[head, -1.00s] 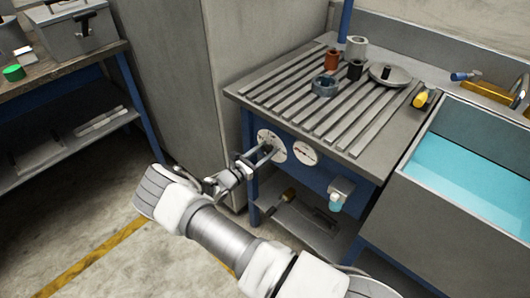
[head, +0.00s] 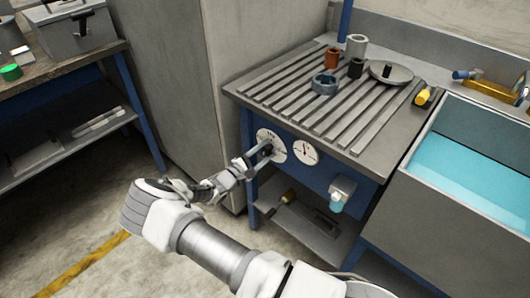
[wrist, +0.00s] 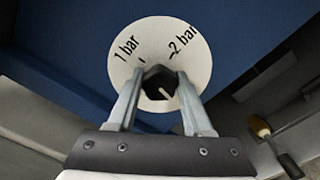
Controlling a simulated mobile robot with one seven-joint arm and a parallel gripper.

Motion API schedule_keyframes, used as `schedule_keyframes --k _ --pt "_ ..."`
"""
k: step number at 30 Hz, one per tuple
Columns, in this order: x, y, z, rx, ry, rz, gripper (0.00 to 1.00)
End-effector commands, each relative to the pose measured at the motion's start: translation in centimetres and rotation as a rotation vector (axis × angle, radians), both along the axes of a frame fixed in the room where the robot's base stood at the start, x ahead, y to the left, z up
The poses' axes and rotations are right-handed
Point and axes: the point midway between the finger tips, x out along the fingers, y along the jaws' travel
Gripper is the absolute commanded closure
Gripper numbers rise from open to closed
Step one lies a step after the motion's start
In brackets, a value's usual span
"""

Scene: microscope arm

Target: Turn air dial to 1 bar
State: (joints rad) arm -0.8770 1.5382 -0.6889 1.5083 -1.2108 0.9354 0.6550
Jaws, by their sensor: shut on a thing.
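The air dial is a white disc (wrist: 122,75) on a blue panel, marked "1 bar" at upper left and "2 bar" at upper right in the wrist view. Its dark knob (wrist: 158,78) sits in the middle, with a pale pointer line towards the lower right, away from both marks. My gripper (wrist: 159,72) is shut on the knob, one finger on each side. In the head view the air dial (head: 264,134) is partly hidden by my gripper (head: 264,149).
A lower shelf (head: 305,225) is below. A grey cabinet (head: 170,90) stands at left.

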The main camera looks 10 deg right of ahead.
Motion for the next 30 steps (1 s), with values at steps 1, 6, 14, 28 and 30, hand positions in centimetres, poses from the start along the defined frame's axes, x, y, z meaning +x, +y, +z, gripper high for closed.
schedule_keyframes --k 1,6,14,28,30 --pt "-0.05 -0.02 -0.06 0.016 -0.023 -0.001 1.0" --pt "-0.06 -0.01 -0.04 0.062 -0.088 0.0 1.0" --pt "-0.06 -0.03 -0.02 0.098 -0.137 0.0 1.0" --pt "-0.06 -0.04 -0.02 0.103 -0.143 -0.002 0.46" --pt "-0.06 -0.04 -0.02 0.103 -0.143 -0.001 0.33"
